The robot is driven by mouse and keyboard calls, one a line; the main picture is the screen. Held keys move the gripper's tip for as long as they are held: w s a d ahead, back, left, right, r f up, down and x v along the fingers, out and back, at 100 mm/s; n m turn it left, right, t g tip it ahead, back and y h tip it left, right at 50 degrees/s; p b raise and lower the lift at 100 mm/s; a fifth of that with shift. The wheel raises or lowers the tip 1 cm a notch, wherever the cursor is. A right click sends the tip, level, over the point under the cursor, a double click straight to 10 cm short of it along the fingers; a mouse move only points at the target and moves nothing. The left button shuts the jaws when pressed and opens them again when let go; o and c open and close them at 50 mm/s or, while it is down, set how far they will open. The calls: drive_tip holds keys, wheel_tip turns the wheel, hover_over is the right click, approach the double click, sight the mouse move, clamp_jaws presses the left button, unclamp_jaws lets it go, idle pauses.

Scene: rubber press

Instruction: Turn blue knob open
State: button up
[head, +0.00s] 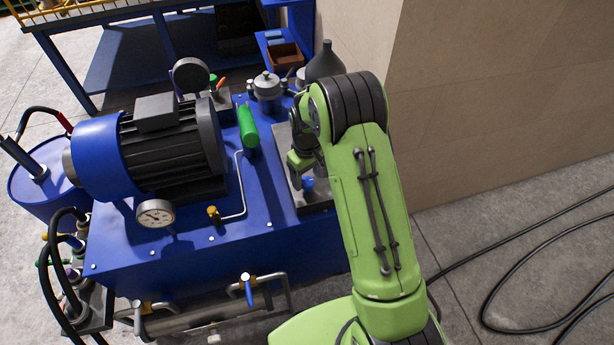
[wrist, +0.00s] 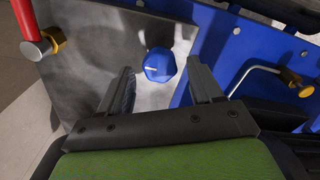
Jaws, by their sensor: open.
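The blue knob (wrist: 159,65) stands on a grey metal plate (wrist: 95,60) and has a short white mark on its face. In the head view the knob (head: 308,184) shows just below my gripper. My gripper (wrist: 160,82) is open in the wrist view, with one dark finger on each side of the knob's near side. The knob lies between and slightly beyond the fingertips, and I see a gap on both sides. In the head view my gripper (head: 300,160) is small and partly hidden by my green arm.
A red handle with a brass fitting (wrist: 45,45) is at the plate's left in the wrist view. A bent metal pipe (wrist: 262,75) is at right. In the head view a motor (head: 165,145), a gauge (head: 155,213) and a green cylinder (head: 247,127) stand left of my arm.

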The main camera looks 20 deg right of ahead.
wheel_tip(320, 180, up, 15)
drive_tip(key=p, duration=0.3)
drive_tip(key=shift+f, duration=0.15)
wheel_tip(320, 180, up, 7)
drive_tip(key=t, duration=0.1)
hover_over(307, 181)
drive_tip(key=s, duration=0.4)
drive_tip(key=s+r+m+t, duration=0.2)
drive_tip(key=s+r, duration=0.5)
drive_tip(key=s, duration=0.2)
drive_tip(key=s+m+t+p, duration=0.1)
drive_tip(key=s+m+t, duration=0.1)
drive_tip(key=s, duration=1.3)
drive_tip(key=shift+s+r+m+t, duration=0.15)
drive_tip(key=shift+r+m+t, duration=0.1)
drive_tip(key=shift+m+t, duration=0.05)
